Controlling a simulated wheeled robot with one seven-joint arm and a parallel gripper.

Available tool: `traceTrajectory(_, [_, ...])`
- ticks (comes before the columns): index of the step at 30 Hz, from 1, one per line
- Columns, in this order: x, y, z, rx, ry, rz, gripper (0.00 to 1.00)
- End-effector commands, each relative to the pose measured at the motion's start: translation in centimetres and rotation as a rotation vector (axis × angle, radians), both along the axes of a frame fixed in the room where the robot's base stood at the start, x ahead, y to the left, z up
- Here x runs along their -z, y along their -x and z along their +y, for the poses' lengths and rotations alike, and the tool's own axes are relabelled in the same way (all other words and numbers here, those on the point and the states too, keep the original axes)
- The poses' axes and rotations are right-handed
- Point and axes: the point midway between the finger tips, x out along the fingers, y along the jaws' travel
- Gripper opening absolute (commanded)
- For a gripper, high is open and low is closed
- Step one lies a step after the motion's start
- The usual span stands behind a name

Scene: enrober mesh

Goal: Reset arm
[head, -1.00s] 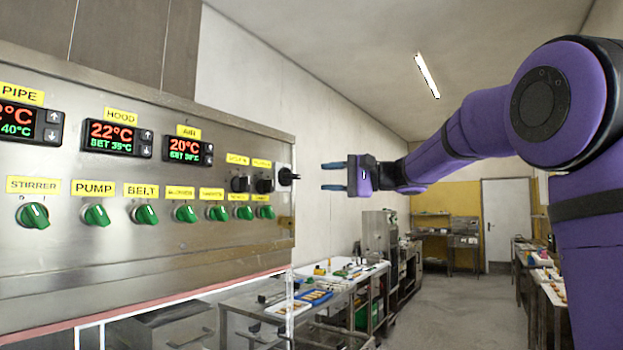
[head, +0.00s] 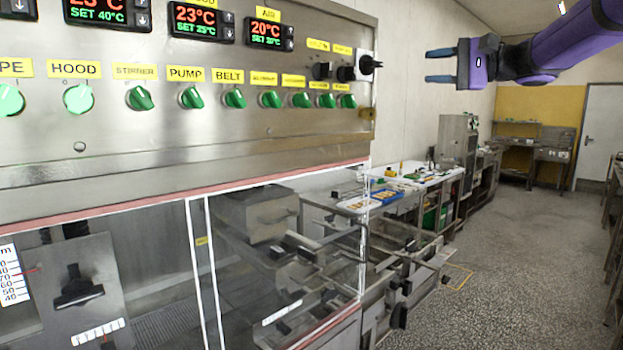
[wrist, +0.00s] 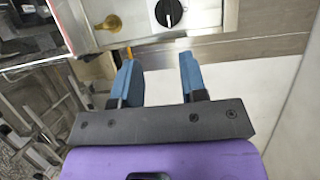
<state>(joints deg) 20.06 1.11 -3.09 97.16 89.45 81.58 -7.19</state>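My gripper (head: 440,65) is at the upper right of the head view, to the right of the control panel (head: 120,130). Its two blue fingers are apart with nothing between them. My purple arm reaches in from the upper right. In the wrist view my gripper (wrist: 158,80) shows its blue fingers spread, and a black rotary knob (wrist: 168,12) on a metal plate lies beyond the fingertips. The knob also shows at the panel's right edge in the head view (head: 368,65), apart from the fingers.
The steel panel carries several green knobs (head: 140,98) and red-green temperature displays (head: 201,22). Below it is a clear guard with a white frame (head: 207,270) over machinery. A bench with trays (head: 385,196) stands beyond. Speckled floor (head: 510,260) on the right is open.

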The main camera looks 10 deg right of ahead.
Motion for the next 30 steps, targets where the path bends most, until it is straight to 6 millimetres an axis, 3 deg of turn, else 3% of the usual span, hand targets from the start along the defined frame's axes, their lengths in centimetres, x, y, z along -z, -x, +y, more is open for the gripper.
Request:
traceTrajectory(5, [3.4,4.6,3.9,-0.021,0.188,0.086,0.39])
traceTrajectory(9, [8.0,9.9,6.6,-0.036,0.411,0.161,0.39])
traceTrajectory(13, [12.3,15.0,7.8,-0.049,0.628,0.199,0.39])
traceTrajectory(18, [17.7,21.5,7.7,-0.063,0.919,0.206,0.39])
traceTrajectory(24, [23.3,27.9,5.9,-0.078,1.254,0.15,0.39])
traceTrajectory(30, [26.6,31.3,4.0,-0.088,1.477,0.073,0.39])
